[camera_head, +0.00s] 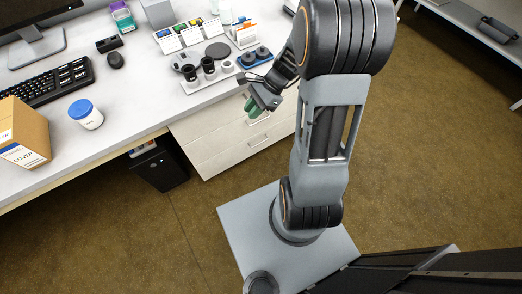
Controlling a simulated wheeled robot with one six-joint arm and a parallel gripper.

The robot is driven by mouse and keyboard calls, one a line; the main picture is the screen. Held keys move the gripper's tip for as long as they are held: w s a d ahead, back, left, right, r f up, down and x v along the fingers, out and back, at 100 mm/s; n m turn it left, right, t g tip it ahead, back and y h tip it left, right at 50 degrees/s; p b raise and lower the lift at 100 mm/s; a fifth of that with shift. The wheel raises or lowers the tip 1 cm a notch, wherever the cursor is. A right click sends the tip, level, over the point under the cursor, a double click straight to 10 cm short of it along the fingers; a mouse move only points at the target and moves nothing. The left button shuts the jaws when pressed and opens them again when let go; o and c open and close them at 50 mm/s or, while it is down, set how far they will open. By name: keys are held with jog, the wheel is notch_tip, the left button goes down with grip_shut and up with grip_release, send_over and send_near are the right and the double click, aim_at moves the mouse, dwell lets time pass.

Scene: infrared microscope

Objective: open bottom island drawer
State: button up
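The white drawer unit (213,151) stands under the worktop. Its drawer fronts look flush, so they appear closed. The bottom drawer handle (259,142) is a small grey bar low on the front, and another handle (262,119) sits above it, partly behind my gripper. My gripper (253,109) has green fingertips and hangs near the worktop edge, in front of the upper part of the unit. It looks apart from the bottom handle. Whether the fingers are open is too small to tell. My arm hides the right side of the unit.
The worktop (135,105) above holds a rack of black eyepieces (208,72), a blue holder (254,57), a blue-lidded jar (86,114), a cardboard box (22,135) and a keyboard (50,84). The brown floor in front is clear.

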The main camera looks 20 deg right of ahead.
jog(key=w+d+f+m+t+b, duration=0.1)
jog(key=d+f+m+t+b, duration=0.4)
jog(key=f+m, duration=0.85)
jog(key=d+f+m+t+b, duration=0.5)
jog(key=f+m, duration=0.3)
jog(key=f, duration=1)
jog(key=w+d+f+m+t+b, duration=0.1)
jog(key=d+f+m+t+b, duration=0.4)
jog(key=f+m, duration=0.75)
jog(key=w+a+f+b, duration=0.1)
jog(key=w+a, duration=0.1)
jog(key=w, duration=0.2)
jog(key=w+a+f+n+b, duration=0.1)
jog(key=w+a+f+b, duration=0.1)
jog(key=w, duration=0.1)
jog(key=w+a+f+n+b, duration=0.1)
jog(key=w+a+f, duration=0.1)
jog(key=w, duration=0.2)
jog(key=shift+w+a+f+g, duration=0.1)
jog(key=shift+w+a+g, duration=0.05)
jog(key=shift+w+g, duration=0.2)
jog(key=shift+c, duration=0.4)
jog(key=shift+s, duration=0.1)
grip_shut()
